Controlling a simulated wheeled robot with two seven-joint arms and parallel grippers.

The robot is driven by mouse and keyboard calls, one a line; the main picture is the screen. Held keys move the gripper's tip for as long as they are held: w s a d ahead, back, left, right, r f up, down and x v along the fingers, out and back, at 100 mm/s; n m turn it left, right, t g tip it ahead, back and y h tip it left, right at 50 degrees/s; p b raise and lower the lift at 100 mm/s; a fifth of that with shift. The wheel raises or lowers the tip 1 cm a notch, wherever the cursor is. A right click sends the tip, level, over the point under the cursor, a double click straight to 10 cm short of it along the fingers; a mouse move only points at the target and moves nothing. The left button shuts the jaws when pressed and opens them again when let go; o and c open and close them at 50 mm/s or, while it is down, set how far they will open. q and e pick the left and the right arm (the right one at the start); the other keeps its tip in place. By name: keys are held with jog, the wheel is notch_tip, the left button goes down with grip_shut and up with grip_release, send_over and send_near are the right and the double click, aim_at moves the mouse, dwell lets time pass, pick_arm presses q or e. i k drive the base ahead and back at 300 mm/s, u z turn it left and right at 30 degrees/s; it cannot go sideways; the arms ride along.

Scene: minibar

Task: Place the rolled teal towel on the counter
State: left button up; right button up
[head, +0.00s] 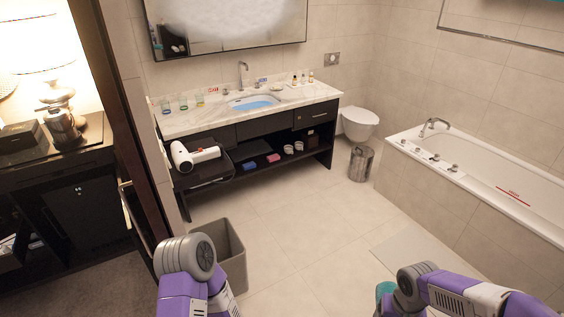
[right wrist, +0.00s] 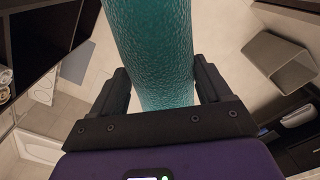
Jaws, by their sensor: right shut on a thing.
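The rolled teal towel (right wrist: 150,50) is a long textured cylinder standing between the two black fingers of my right gripper (right wrist: 158,88) in the right wrist view. The gripper is shut on it. In the head view only a small part of the towel (head: 384,291) shows at the bottom edge, beside my right arm, well in front of the counter. The counter (head: 222,112) is a pale marble top with a basin at the back wall; the towel is apart from it. My left arm shows at the lower left, but its gripper is out of view.
A hair dryer (head: 194,155) lies in an open drawer at the counter's front left. Glasses (head: 183,102), a faucet (head: 242,74) and a bottle tray (head: 301,83) stand on top. A grey bin (head: 228,255) is on the floor, and a bathtub (head: 480,172) is at right. The middle floor is clear.

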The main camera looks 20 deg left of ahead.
aim_at(199, 120)
jog(key=u, duration=0.25)
jog(key=i, duration=4.95)
jog(key=u, duration=2.2)
jog(key=i, duration=0.8)
jog(key=u, duration=1.9)
